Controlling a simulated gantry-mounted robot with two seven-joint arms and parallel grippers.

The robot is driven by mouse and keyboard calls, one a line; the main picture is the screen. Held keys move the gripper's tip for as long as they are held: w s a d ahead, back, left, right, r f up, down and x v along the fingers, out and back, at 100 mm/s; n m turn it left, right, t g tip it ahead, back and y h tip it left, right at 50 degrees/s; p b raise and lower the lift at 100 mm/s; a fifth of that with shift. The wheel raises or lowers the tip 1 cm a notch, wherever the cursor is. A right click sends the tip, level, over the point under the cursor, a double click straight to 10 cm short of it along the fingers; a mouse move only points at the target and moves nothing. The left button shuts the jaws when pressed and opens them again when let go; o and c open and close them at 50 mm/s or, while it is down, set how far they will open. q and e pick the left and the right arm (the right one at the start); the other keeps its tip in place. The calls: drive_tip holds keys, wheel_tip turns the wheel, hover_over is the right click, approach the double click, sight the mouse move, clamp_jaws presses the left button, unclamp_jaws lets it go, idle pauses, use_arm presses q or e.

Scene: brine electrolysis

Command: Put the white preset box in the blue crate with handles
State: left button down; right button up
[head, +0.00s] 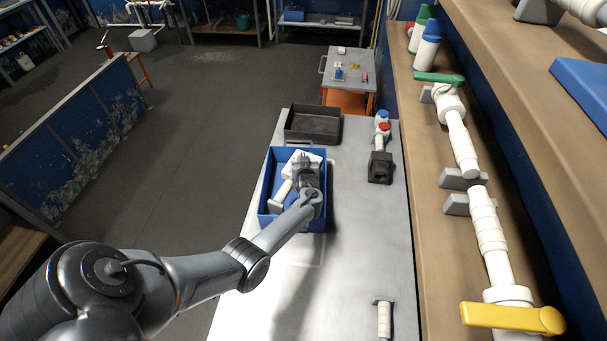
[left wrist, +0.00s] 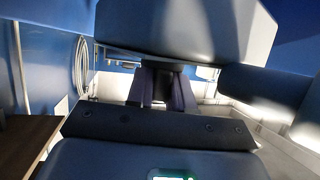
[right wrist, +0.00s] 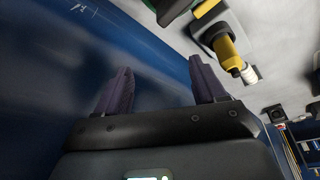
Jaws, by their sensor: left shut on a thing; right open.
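The white preset box (head: 292,164) is at the blue crate (head: 268,178), at its far part in the head view. My left gripper (head: 306,172) is over the crate and shut on the box, hiding part of it. In the left wrist view the box (left wrist: 185,28) fills the top, beyond the fingers (left wrist: 160,88). I cannot tell whether the box touches the crate floor. A white cylindrical part with a grey end (head: 282,195) lies in the crate beside the gripper. My right gripper (right wrist: 160,88) is open and empty in its wrist view; the head view does not show it.
A dark tray (head: 313,125) stands just beyond the crate on the grey table (head: 355,250). A white part (head: 384,318) is near the front. A shelf with white pipe parts (head: 490,235) runs along the right.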

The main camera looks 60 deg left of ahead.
use_arm(q)
drive_tip(key=shift+f+b, duration=0.35)
drive_tip(key=shift+f, duration=0.95)
drive_tip(key=shift+f+b, duration=0.75)
drive_tip(key=shift+f, duration=0.95)
drive_tip(key=shift+f, duration=0.2)
drive_tip(key=c, duration=1)
unclamp_jaws()
